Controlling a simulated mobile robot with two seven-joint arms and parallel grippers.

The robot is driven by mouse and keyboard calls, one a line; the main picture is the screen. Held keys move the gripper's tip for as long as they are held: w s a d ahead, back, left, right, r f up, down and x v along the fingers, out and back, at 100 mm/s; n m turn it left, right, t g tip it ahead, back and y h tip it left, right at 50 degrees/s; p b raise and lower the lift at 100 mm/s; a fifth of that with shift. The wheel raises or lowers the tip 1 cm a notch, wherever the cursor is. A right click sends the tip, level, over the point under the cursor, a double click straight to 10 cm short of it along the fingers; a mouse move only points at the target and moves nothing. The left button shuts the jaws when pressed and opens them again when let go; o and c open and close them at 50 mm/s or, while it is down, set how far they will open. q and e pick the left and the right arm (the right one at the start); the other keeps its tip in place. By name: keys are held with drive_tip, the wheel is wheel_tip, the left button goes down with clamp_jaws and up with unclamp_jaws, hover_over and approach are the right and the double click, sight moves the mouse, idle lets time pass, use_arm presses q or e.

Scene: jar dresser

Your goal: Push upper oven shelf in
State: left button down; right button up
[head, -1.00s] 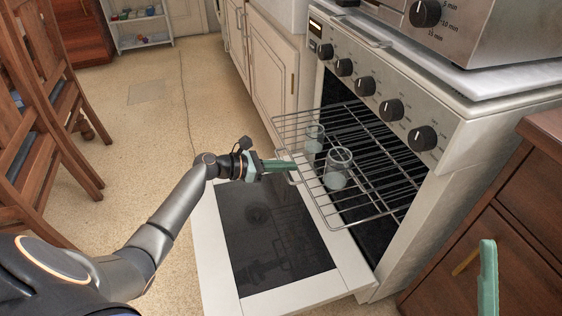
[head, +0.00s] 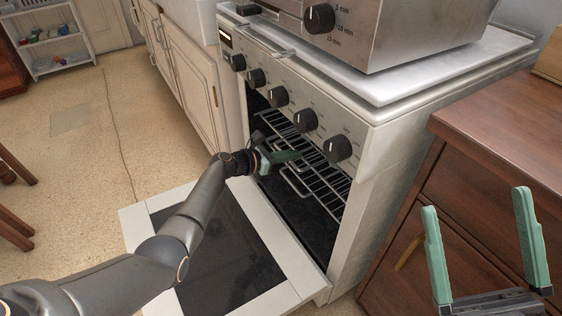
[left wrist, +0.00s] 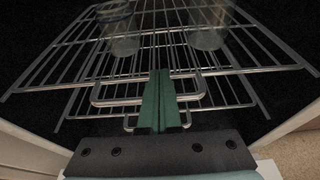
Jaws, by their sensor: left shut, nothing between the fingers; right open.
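The upper oven shelf (head: 326,182), a wire rack with a loop handle at its front, lies inside the oven cavity, partly hidden by the control panel. In the left wrist view the rack (left wrist: 55,75) spans the cavity, with two clear glass jars (left wrist: 208,38) on it. My left gripper (head: 297,155) is shut and empty at the oven opening, by the shelf's front. In the left wrist view its fingers (left wrist: 159,78) overlap the handle; whether they touch it I cannot tell. My right gripper (head: 475,200) is open and empty, in front of the wooden drawers.
The oven door (head: 290,262) hangs open below my left arm. A second wire rack (left wrist: 75,112) sits lower in the oven. Knobs (head: 338,149) project above the opening. A wooden drawer unit (head: 475,190) stands right of the oven. The floor at left is mostly clear.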

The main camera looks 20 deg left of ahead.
use_arm(q)
drive_tip(key=shift+w+d, duration=0.65)
drive_tip(key=shift+w, duration=0.1)
use_arm(e)
drive_tip(key=shift+w+d+f, duration=0.15)
drive_tip(key=shift+w+f, duration=0.1)
drive_tip(key=shift+f, duration=0.05)
use_arm(q)
drive_tip(key=p+v, duration=0.7)
drive_tip(key=v, duration=0.5)
drive_tip(key=shift+s, duration=0.25)
use_arm(e)
wheel_tip(320, 180, up, 8)
drive_tip(key=shift+d+n, duration=0.4)
use_arm(q)
drive_tip(key=shift+a+r, duration=0.15)
drive_tip(key=shift+a, duration=0.05)
use_arm(e)
drive_tip(key=shift+s+f, duration=0.1)
